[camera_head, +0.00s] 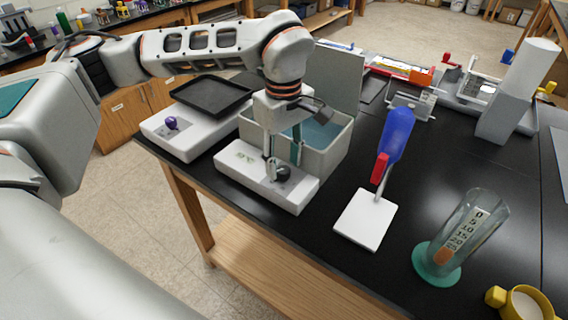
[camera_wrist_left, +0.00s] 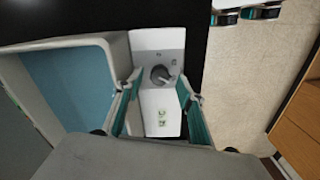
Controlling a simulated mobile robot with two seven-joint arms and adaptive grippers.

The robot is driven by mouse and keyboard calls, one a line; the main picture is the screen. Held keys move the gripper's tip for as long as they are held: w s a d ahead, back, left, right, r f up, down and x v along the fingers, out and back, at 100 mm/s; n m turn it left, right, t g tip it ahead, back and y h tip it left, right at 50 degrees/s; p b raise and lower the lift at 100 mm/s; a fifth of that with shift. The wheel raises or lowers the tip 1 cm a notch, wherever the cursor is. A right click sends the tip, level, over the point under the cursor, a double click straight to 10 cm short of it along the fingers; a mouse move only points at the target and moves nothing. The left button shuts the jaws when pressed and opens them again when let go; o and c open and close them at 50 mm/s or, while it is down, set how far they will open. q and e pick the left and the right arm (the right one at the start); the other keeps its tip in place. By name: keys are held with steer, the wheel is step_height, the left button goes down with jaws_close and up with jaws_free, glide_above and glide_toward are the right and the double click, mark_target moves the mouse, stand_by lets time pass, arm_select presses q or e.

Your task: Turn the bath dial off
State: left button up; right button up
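The water bath (camera_head: 325,155) is a pale grey box with blue water inside and a raised lid behind it. Its front panel (camera_head: 235,172) carries a dark round dial (camera_head: 283,173). In the left wrist view the dial (camera_wrist_left: 160,75) has a light pointer line and small marks around it, too small to read. My left gripper (camera_head: 274,172) points down over the panel at the dial. In the left wrist view its two teal-padded fingers (camera_wrist_left: 165,90) are spread apart, one on each side of the dial, and I cannot tell whether they touch it.
A white hotplate-like device with a purple knob (camera_head: 171,123) and black tray (camera_head: 211,94) stands left of the bath. A glass cylinder (camera_head: 470,235) stands on a green base further right.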

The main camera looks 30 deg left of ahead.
arm_select(q)
steer(key=shift+f, duration=0.85)
arm_select(e)
steer(key=shift+w+r, duration=0.45)
steer(key=shift+r, duration=0.05)
arm_select(q)
jaws_close()
arm_select(e)
steer(key=shift+f, duration=0.1)
